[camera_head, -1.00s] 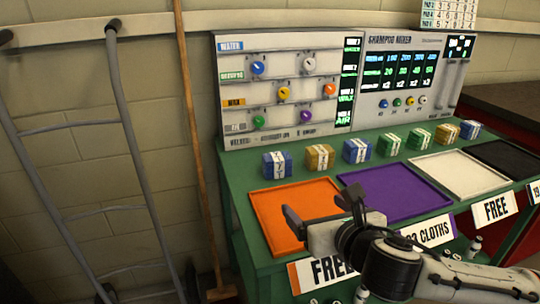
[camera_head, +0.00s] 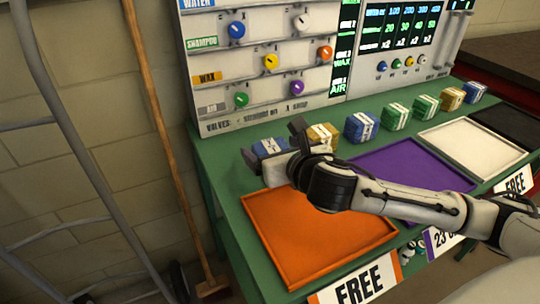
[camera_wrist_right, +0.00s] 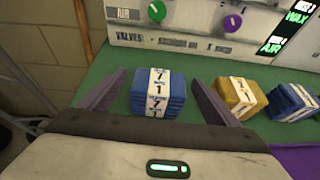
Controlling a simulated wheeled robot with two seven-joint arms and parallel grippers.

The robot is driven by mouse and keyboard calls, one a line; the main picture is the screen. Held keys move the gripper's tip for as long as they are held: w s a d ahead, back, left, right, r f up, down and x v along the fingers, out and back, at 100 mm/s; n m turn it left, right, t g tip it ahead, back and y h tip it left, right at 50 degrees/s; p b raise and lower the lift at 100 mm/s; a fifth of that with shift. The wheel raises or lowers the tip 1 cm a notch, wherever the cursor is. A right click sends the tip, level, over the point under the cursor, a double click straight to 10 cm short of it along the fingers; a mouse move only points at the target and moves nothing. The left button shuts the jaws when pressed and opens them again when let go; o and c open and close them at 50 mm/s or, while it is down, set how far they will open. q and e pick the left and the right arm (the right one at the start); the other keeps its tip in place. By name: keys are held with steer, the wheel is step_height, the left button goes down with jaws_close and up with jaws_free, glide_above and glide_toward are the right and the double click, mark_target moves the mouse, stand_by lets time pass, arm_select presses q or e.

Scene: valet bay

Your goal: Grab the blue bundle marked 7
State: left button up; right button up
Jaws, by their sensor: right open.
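The blue bundle (camera_wrist_right: 158,104) has a white band printed with 7 and 1 and sits on the green bench. In the head view the bundle (camera_head: 267,148) is partly hidden by my right gripper (camera_head: 273,142). In the right wrist view my right gripper (camera_wrist_right: 158,88) is open, one finger on each side of the bundle, with gaps between fingers and bundle. My left gripper is not in view.
A yellow bundle (camera_wrist_right: 239,95) sits close right of the blue one, then another blue bundle (camera_head: 362,127) and several more. The valve panel (camera_head: 270,60) stands behind. An orange tray (camera_head: 310,240) and a purple tray (camera_head: 420,165) lie in front.

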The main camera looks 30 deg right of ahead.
mark_target(265, 145)
steer(key=b+x, duration=0.1)
steer(key=x, duration=0.4)
steer(key=shift+f, duration=0.25)
steer(key=shift+c, duration=0.2)
steer(key=c, duration=1.2)
steer(key=shift+r, duration=0.1)
